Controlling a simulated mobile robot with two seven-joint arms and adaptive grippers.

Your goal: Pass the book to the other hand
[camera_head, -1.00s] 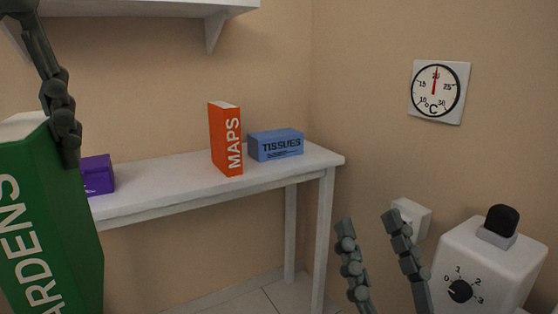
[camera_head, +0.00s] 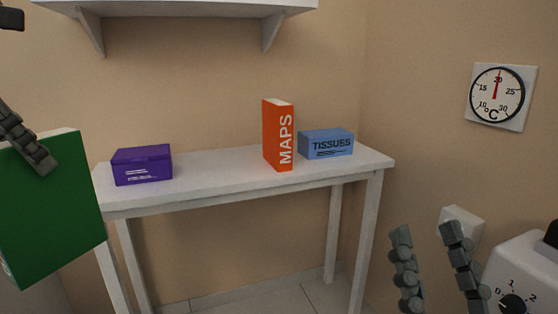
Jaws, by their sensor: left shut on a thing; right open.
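A large green book (camera_head: 55,215) is at the left edge of the head view, in the air in front of the table. A plain green cover faces me, and part of the book is out of frame. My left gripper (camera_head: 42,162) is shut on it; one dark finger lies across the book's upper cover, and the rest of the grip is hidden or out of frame. My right gripper (camera_head: 426,230) is open and empty at the lower right, fingers pointing up, well apart from the green book.
A white table (camera_head: 225,180) by the wall bears a purple box (camera_head: 142,165), an upright orange MAPS book (camera_head: 278,135) and a blue tissue box (camera_head: 326,144). A shelf (camera_head: 190,8) is above. A white dial device (camera_head: 530,275) stands right of my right gripper. Between my grippers is free space.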

